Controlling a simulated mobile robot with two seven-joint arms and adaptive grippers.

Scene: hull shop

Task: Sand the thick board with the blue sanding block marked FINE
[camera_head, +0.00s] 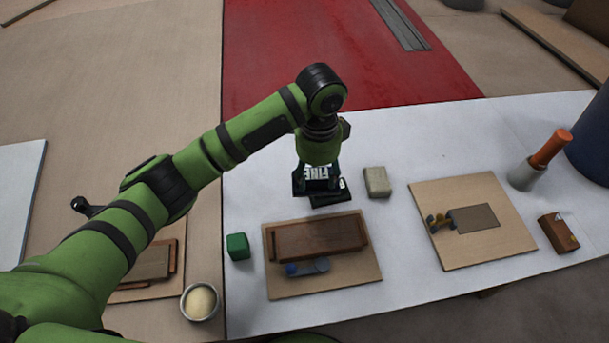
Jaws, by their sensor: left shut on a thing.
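My left gripper (317,187) is at the middle of the white work surface, behind the thick board. It is shut on a dark block with white FINE lettering, the sanding block (319,172). The gripper hides much of the block, and its blue colour is hard to make out. A dark flat piece shows right below it; I cannot tell whether it is part of the block or a separate thing. The thick brown board (318,238) lies on a tan panel (335,285), nearer than the gripper and apart from it. My right gripper is not in view.
A beige block (377,182) stands close right of the gripper. A green block (238,246) and a bowl (200,302) are at left. A blue-ended clamp (307,267) lies at the board's near edge. A second panel (490,250) with a thin piece is at right.

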